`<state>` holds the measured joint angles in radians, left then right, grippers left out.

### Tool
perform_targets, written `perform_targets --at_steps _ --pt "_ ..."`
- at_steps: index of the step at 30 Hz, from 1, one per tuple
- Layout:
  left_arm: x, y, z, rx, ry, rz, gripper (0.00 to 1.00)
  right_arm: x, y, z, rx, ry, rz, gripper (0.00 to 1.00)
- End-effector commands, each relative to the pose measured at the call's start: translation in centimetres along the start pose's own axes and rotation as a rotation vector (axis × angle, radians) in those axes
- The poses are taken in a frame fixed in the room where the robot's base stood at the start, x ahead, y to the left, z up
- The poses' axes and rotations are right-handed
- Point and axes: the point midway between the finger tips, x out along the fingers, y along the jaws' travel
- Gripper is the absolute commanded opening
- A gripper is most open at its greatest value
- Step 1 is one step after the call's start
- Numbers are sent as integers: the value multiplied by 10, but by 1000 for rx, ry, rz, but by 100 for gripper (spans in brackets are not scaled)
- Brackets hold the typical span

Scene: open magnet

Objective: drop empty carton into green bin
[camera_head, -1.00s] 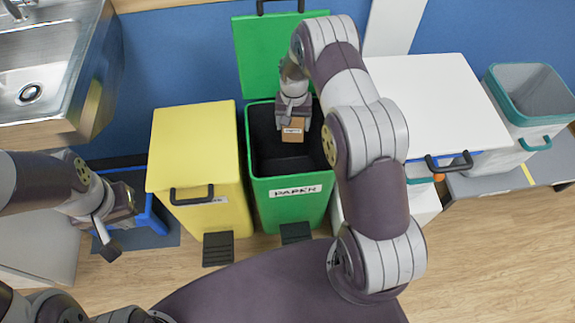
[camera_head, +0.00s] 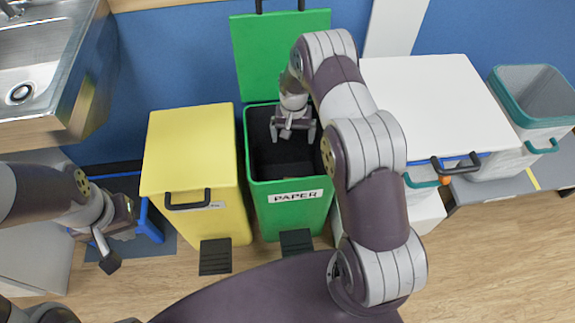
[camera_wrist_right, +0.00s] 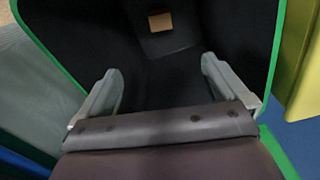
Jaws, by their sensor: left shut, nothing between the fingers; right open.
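The green bin (camera_head: 290,215) labelled PAPER stands in the middle with its lid (camera_head: 280,55) raised against the wall. My right gripper (camera_head: 292,132) is open and empty over the bin's mouth. In the right wrist view its two fingers (camera_wrist_right: 168,90) are spread apart above the dark inside. The brown carton (camera_wrist_right: 160,21) lies deep in the bin in that view, apart from the fingers. My left gripper (camera_head: 108,262) is shut and empty at the left, away from the bin.
A yellow bin (camera_head: 195,160) with a closed lid stands left of the green one. A white-lidded bin (camera_head: 440,105) stands on the right, and a teal-rimmed bin (camera_head: 535,95) further right.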

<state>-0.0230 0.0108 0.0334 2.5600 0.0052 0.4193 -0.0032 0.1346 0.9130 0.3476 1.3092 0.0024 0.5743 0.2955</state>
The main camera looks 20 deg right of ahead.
Motion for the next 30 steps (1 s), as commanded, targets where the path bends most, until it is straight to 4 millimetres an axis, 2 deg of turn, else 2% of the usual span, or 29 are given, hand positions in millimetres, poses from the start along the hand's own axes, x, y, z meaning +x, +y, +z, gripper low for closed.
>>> perform_targets --at_steps 9,15,19,30 --pt "-18 0 -2 0 0 0 0 -82 0 -1 0 5 -1 100" --pt "-23 0 -3 0 0 0 0 -117 0 -1 0 3 -1 100" --pt "-24 0 -3 0 0 0 0 -123 0 0 0 2 -1 100" --pt "-23 0 -3 0 0 0 0 -123 0 0 0 1 0 100"
